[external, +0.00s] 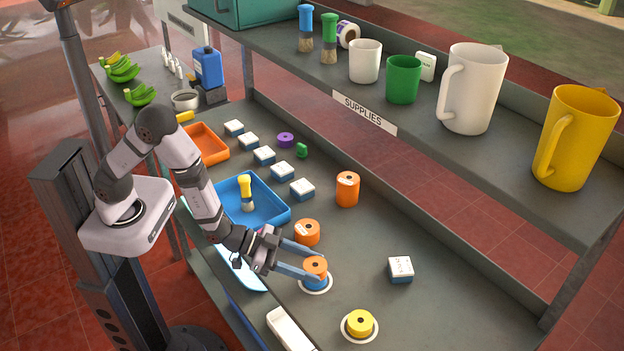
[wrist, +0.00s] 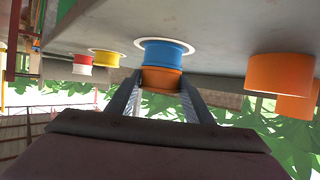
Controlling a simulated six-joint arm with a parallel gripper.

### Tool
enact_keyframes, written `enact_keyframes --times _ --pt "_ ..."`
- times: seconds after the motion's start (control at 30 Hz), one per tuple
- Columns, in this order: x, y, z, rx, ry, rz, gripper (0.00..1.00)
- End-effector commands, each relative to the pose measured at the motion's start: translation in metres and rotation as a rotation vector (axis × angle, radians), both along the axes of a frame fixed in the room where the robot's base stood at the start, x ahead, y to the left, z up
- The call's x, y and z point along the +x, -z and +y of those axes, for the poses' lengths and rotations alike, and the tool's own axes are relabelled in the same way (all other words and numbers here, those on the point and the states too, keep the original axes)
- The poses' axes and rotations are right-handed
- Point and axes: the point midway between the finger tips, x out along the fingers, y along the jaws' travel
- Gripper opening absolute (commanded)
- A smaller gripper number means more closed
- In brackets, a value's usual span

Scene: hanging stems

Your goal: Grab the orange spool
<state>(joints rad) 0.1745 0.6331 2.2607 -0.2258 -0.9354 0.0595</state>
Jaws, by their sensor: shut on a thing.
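An orange spool (external: 316,266) sits on top of a blue spool (external: 315,283), which stands on a white ring on the grey bench. My gripper (external: 318,270) reaches it from the left, with one finger on each side, and is shut on the orange spool. The wrist view looks upside down: the orange spool (wrist: 161,79) lies between the fingertips of my gripper (wrist: 160,83), touching the blue spool (wrist: 163,53). Another orange spool (external: 307,232) stands just behind, and a taller orange stack (external: 347,189) is farther back.
A yellow spool (external: 359,324) on a white ring stands front right. A white-topped block (external: 400,269) is to the right. A blue tray (external: 275,213) holding a yellow-handled brush lies left. The supplies shelf (external: 400,150) with mugs overhangs the back. Bench between block and spools is clear.

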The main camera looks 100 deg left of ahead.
Motion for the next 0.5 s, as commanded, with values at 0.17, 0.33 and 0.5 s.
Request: enact_keyframes --times 0.17,0.33,0.5 --pt "0.001 -0.008 0.000 0.000 0.000 -0.004 0.24" --pt "0.001 -0.022 0.000 -0.001 0.000 -0.005 0.24" --pt "0.001 -0.045 0.000 -0.001 0.000 -0.006 0.24"
